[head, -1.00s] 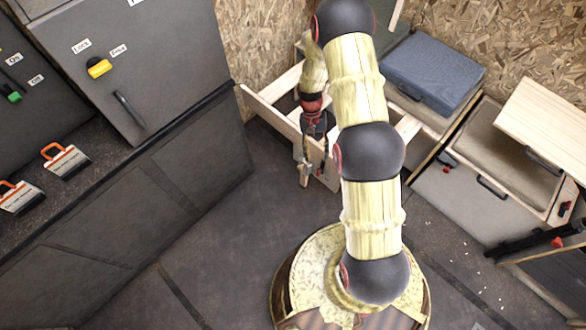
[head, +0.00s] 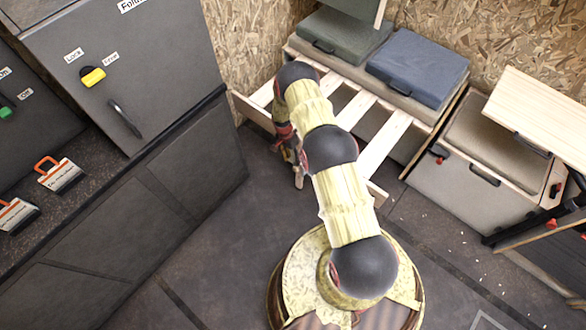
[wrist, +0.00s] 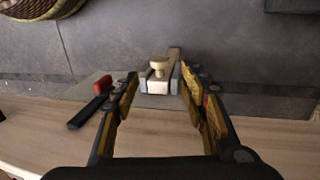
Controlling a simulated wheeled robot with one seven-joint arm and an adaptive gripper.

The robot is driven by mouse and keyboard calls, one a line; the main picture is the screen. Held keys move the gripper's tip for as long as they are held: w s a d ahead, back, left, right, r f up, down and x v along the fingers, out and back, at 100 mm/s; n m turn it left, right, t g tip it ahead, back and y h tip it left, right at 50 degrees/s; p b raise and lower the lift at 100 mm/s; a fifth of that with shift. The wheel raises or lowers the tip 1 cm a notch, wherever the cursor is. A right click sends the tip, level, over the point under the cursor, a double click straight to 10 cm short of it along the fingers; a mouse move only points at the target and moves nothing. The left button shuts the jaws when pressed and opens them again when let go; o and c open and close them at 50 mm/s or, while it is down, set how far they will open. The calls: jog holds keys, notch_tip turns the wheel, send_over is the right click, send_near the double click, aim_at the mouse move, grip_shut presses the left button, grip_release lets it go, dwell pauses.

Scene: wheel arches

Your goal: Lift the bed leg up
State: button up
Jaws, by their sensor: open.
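The bed leg (wrist: 174,62) shows in the wrist view as a short wooden bar with a pale round knob (wrist: 158,64) and a light block below it. My gripper (wrist: 160,74) is open, with one finger on either side of the knob and block; I see gaps, so it is not closed on them. In the head view my gripper (head: 289,150) is low at the front of the slatted wooden bed frame (head: 385,145). A small pale piece beside it (head: 298,180) looks like the leg's lower end; my arm hides part of the frame.
A black handle with a red end (wrist: 93,108) lies left of my fingers. A dark cabinet (head: 140,70) stands left. A bench box (head: 470,185) is at right. The floor in front is open.

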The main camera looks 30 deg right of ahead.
aim_at(294, 168)
jog(key=f+b, duration=0.1)
jog(key=f, duration=0.1)
jog(key=s+f+b, duration=0.1)
jog(key=f, duration=0.2)
jog(key=f+b, duration=0.1)
jog(key=f, duration=0.1)
jog(key=shift+s+d+f, duration=0.25)
jog(key=shift+f, duration=0.1)
jog(key=c, duration=0.3)
jog(key=c, duration=0.8)
grip_shut()
